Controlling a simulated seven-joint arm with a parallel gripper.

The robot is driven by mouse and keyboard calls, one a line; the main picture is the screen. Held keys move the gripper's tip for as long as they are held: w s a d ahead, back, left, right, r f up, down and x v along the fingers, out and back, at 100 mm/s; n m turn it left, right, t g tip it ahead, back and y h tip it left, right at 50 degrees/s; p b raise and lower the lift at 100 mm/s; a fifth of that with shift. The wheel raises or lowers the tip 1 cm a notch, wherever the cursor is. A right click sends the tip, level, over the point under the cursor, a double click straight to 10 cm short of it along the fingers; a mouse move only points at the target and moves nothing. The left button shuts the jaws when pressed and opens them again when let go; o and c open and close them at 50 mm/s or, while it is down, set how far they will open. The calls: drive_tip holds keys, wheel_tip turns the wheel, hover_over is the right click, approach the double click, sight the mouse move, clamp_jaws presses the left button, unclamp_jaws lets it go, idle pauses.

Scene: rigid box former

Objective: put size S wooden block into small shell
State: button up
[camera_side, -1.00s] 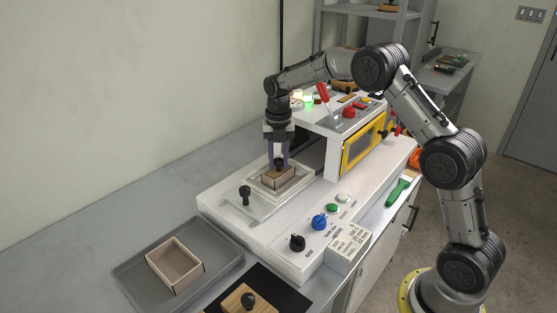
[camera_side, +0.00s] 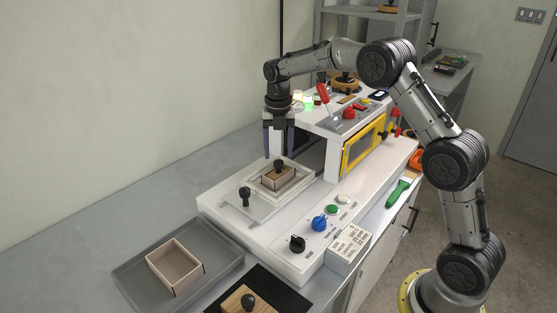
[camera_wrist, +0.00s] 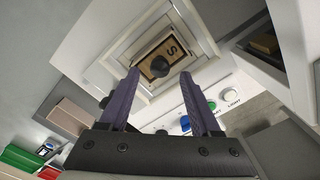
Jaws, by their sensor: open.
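The size S wooden block (camera_wrist: 174,52) has a black knob and a printed "S". It sits inside the small shell (camera_side: 293,181), an open box of thin light wood, on the white stepped platform of the machine. In the wrist view the shell's walls (camera_wrist: 146,78) frame the block closely; how deep the block sits I cannot tell. My gripper (camera_side: 279,156) is above the block and apart from it, with its purple fingers spread and empty. In the wrist view the fingers (camera_wrist: 160,72) point toward the knob with a gap between them.
A grey tray (camera_side: 128,268) holds another larger open box (camera_side: 176,263) at the lower left. A wooden block with a black knob (camera_side: 236,300) lies on a black mat at the front. The machine's hood (camera_side: 345,125) rises at the right of the platform, with control knobs in front.

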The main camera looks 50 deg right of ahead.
sight(279, 160)
wheel_tip(279, 160, up, 8)
drive_tip(key=s+a+r+m+t, duration=0.1)
drive_tip(key=s+a+r+m, duration=0.25)
drive_tip(key=s+m, duration=0.35)
drive_tip(key=s+a+r+m+t, duration=0.2)
drive_tip(key=s+r+m, duration=0.35)
drive_tip(key=s, duration=0.35)
drive_tip(key=s+a+f+m+t, duration=0.1)
drive_tip(key=s+f+m, duration=0.2)
drive_tip(key=s+m, duration=0.4)
drive_tip(key=s+a+f+m+t, duration=0.1)
drive_tip(key=s+a+f+m, duration=0.1)
drive_tip(key=s+m, duration=0.5)
drive_tip(key=s+f, duration=0.1)
drive_tip(key=s, duration=0.3)
drive_tip(key=shift+s+a+f+t, duration=0.25)
drive_tip(key=shift+s+f+t, duration=0.05)
drive_tip(key=shift+s+f, duration=0.1)
